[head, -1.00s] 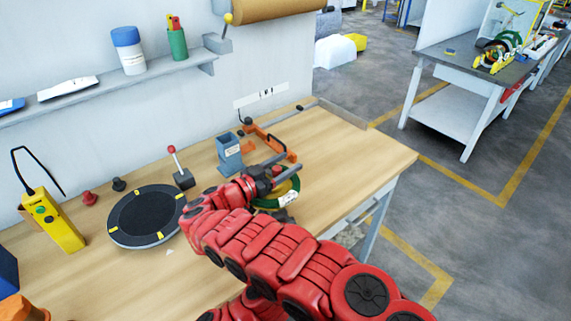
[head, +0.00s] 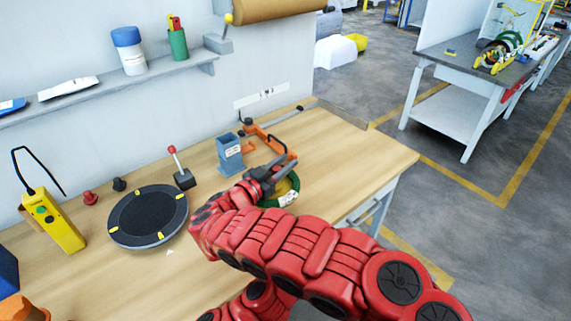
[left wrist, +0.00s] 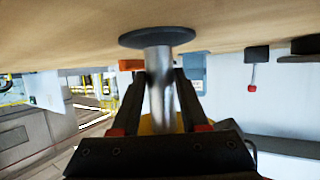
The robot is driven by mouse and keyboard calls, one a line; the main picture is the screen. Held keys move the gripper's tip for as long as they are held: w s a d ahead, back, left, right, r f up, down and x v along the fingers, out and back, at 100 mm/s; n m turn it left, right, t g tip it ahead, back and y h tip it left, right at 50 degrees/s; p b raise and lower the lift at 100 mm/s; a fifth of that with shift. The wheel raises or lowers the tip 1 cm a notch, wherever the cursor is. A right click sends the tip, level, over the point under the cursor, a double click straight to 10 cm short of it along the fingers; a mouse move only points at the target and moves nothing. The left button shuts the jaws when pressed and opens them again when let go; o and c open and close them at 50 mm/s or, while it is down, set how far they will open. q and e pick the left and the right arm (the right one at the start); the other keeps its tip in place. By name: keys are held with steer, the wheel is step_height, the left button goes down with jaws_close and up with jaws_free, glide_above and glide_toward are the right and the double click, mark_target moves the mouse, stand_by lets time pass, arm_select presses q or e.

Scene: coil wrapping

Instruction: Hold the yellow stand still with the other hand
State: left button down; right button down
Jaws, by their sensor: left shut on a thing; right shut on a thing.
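A green coil (head: 292,186) with a yellow middle and a white tag lies near the front right of the wooden bench, partly hidden by my right gripper (head: 275,172). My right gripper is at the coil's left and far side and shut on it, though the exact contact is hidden. In the left wrist view, my left gripper (left wrist: 163,85) is shut around the grey metal post of the stand (left wrist: 160,62). The post meets a dark round base on the bench, and a yellow part shows behind the fingers. In the head view my left gripper is hidden.
A blue-grey holder (head: 229,153) and an orange bracket (head: 268,140) stand just behind the coil. A black turntable (head: 147,215) and a red-knobbed lever (head: 183,177) are to the left. The bench's right end (head: 375,155) is clear.

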mark_target(275, 172)
steer(key=shift+w+a+n+t+y, duration=0.1)
steer(key=shift+a+n+t+y, duration=0.05)
steer(key=shift+n+t+y, duration=0.6)
steer(key=c, duration=0.6)
jaws_free()
steer(key=v, duration=0.7)
steer(key=shift+s, duration=0.25)
